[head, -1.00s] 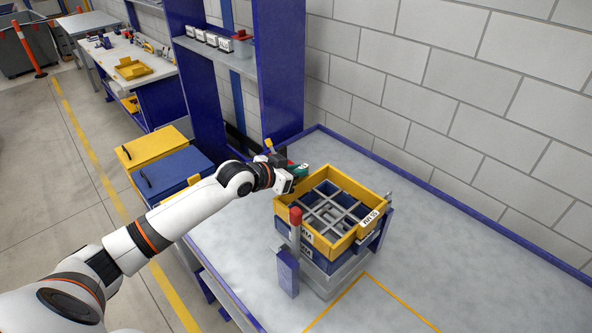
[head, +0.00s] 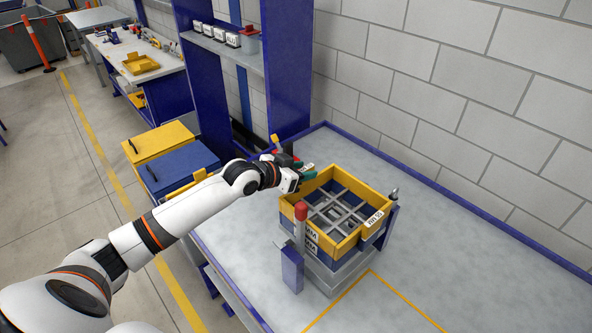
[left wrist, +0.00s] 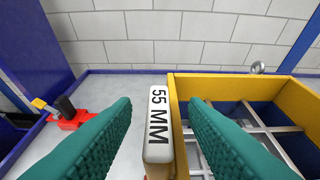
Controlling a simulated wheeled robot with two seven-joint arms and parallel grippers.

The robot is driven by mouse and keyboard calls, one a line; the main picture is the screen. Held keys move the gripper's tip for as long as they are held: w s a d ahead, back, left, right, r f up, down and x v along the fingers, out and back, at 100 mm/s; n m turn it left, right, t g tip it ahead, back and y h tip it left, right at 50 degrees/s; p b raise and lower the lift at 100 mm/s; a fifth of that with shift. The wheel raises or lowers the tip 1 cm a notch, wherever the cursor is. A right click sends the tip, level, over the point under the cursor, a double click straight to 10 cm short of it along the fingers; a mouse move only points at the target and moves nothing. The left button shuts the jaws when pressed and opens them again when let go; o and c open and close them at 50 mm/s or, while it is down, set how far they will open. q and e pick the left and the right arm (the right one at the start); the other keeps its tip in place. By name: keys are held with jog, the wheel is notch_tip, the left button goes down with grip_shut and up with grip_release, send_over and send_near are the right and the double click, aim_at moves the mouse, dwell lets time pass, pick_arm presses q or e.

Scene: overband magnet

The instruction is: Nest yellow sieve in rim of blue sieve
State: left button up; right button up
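The yellow sieve (head: 360,184), a square frame with a grey grid, sits on top of the blue sieve (head: 325,257) in a grey stand. From here it looks roughly level, but I cannot tell whether it is fully inside the blue rim. My left gripper (head: 307,174) is at the yellow sieve's back-left side. In the left wrist view, its green fingers (left wrist: 160,125) are apart on either side of the yellow wall (left wrist: 178,105) and its white "55 MM" label, with gaps showing. Blue shows inside the yellow frame. My right gripper is out of view.
A post with a red knob (head: 301,211) stands at the stand's front-left, above a blue box (head: 292,268). A blue shelf unit (head: 286,75) rises behind my left arm. A red tool (left wrist: 70,122) lies left of the fingers. The table right of the stand is clear.

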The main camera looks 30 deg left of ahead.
pick_arm(q)
jog(key=b+v, duration=0.4)
jog(key=v, duration=0.8)
jog(key=shift+d, duration=0.1)
